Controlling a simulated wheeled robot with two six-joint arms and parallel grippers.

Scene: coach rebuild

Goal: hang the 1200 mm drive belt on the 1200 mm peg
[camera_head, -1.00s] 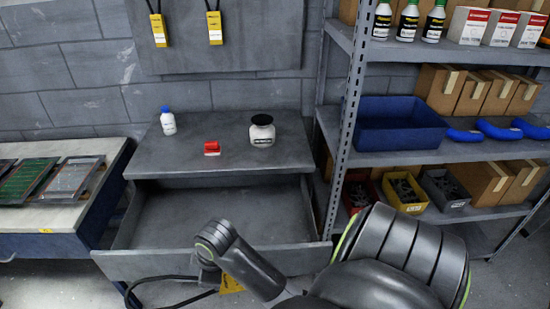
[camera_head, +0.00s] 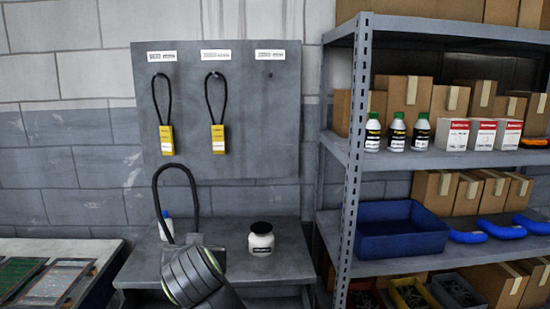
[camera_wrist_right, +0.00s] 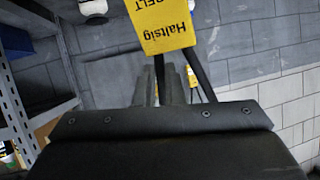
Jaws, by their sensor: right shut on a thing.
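My right gripper (camera_wrist_right: 168,80) is shut on a black drive belt (camera_head: 194,190), whose loop stands up above my right arm in the head view. The belt's yellow tag (camera_wrist_right: 160,25) shows upside down beyond the fingers in the wrist view. The grey peg board (camera_head: 235,110) carries three white labels, too small to read. Similar belts with yellow tags hang under the left label (camera_head: 161,56) and the middle label (camera_head: 216,55). The peg (camera_head: 270,75) under the right label (camera_head: 270,55) is bare. The held belt is below the board's left part. My left gripper is out of view.
A white jar with a black lid (camera_head: 261,240) and a white bottle (camera_head: 166,228) stand on the grey cabinet (camera_head: 285,262) below the board. A metal shelf (camera_head: 352,150) with bottles, boxes and a blue bin (camera_head: 400,240) stands on the right. The space before the board's right part is clear.

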